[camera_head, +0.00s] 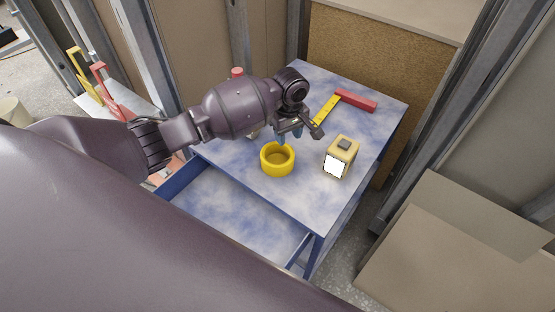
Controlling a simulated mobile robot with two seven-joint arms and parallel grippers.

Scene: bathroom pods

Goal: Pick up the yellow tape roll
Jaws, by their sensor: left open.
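The yellow tape roll (278,168) lies flat on the blue-and-white table top (275,198), near its left front part. Its round hole faces up. My left gripper (299,142) is open just above and behind the roll, slightly to its right in the picture. Its fingers point down and hold nothing. I cannot tell whether a fingertip touches the roll. My right gripper is not in view.
A yellow box-shaped lamp (342,154) with a bright face stands right of the roll. A red-and-yellow square tool (355,100) lies farther back. A red-topped object (237,72) is partly hidden behind my left arm. Cardboard sheets (455,240) lean at right.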

